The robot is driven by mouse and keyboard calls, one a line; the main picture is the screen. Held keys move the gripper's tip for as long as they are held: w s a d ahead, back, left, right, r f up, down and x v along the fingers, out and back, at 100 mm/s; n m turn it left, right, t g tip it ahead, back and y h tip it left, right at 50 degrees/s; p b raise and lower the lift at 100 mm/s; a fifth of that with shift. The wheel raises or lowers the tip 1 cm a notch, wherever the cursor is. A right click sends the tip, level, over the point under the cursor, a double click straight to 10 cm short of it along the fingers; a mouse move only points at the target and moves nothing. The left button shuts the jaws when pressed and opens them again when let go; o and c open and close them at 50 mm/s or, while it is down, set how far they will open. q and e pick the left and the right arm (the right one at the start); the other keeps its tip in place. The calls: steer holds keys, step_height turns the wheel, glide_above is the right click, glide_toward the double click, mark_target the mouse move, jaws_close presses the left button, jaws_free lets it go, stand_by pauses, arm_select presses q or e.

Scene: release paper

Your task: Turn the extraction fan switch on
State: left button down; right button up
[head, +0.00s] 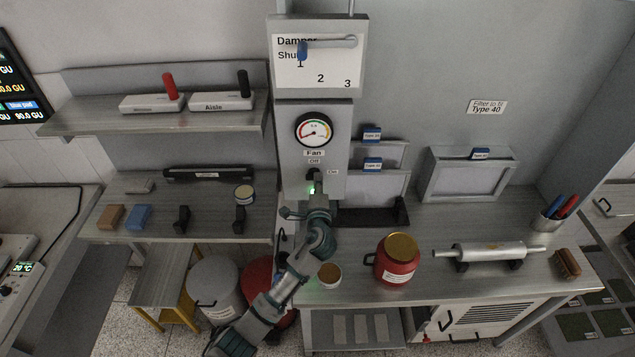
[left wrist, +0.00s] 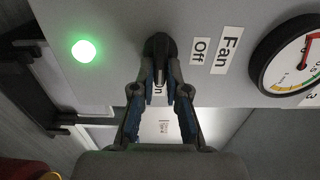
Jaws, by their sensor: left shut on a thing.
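The fan switch (head: 313,174) is a black rotary knob on the grey control box, under the "Fan" and "Off" labels. In the left wrist view the knob (left wrist: 160,48) has its grip lying toward the partly hidden "On" label. A round green light (left wrist: 84,50) beside it is lit; it also shows in the head view (head: 312,189). My left gripper (left wrist: 160,86) is shut on the knob, one finger on each side. In the head view my left gripper (head: 313,199) is just below the switch. My right gripper is not in view.
A dial gauge (head: 314,130) is above the switch, and the damper panel (head: 318,62) with its lever is higher. A red canister (head: 397,259) and a small round tin (head: 330,275) stand on the bench right of my arm. Shelves stand at left.

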arm_select(q)
steer(key=shift+d+f, duration=0.1)
steer(key=shift+f, duration=0.2)
steer(key=c, duration=1.2)
jaws_free()
steer(key=s, duration=1.2)
steer(key=shift+d, duration=0.2)
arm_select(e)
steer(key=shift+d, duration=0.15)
arm_select(q)
steer(key=shift+w, duration=0.1)
